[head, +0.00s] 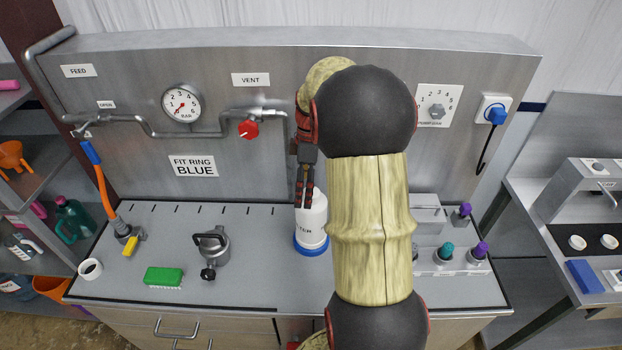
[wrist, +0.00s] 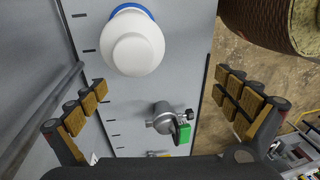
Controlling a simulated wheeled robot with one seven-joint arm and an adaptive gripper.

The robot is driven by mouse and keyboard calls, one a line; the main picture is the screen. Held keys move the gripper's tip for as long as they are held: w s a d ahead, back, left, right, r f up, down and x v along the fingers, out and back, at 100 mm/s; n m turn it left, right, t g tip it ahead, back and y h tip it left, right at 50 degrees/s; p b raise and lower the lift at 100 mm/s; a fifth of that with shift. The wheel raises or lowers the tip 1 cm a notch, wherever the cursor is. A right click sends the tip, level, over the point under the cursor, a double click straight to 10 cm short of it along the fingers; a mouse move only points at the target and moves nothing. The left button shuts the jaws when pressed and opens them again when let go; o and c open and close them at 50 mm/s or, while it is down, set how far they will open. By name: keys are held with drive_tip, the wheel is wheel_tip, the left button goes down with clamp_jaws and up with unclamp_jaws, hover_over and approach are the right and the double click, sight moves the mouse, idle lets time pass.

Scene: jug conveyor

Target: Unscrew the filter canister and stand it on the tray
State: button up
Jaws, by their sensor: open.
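The filter canister (head: 312,218) is white with a blue ring at its base. It stands upright on the grey bench, left of my arm in the head view. In the wrist view its white domed top (wrist: 132,45) shows at the top, with part of the blue ring beyond it. My gripper (head: 304,196) points down at the canister's upper end. In the wrist view its fingers (wrist: 163,103) are wide apart with nothing between them. The canister lies beyond the fingertips there. Whether they touch it is unclear. I cannot pick out the tray for certain; my arm hides part of the bench.
Capped bottles (head: 446,252) stand at the right. A red valve (head: 249,129) and gauge (head: 182,103) are on the back panel. Bench between housing and canister is clear.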

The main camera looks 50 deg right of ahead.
sight(311, 216)
drive_tip(key=d+f+m, duration=0.1)
drive_tip(key=m, duration=0.1)
drive_tip(key=f+m+h, duration=0.1)
drive_tip(key=m, duration=0.1)
drive_tip(key=d+f+m, duration=0.1)
drive_tip(key=m, duration=0.1)
drive_tip(key=shift+s+d+f+h, duration=0.35)
drive_tip(key=shift+f+h, duration=0.05)
drive_tip(key=shift+w+d+m, duration=0.35)
drive_tip(key=shift+d+m, duration=0.05)
drive_tip(key=shift+m, duration=0.6)
wheel_tip(311, 216, down, 8)
drive_tip(key=shift+r, duration=0.15)
drive_tip(key=shift+c, duration=0.5)
drive_tip(key=c, duration=1.6)
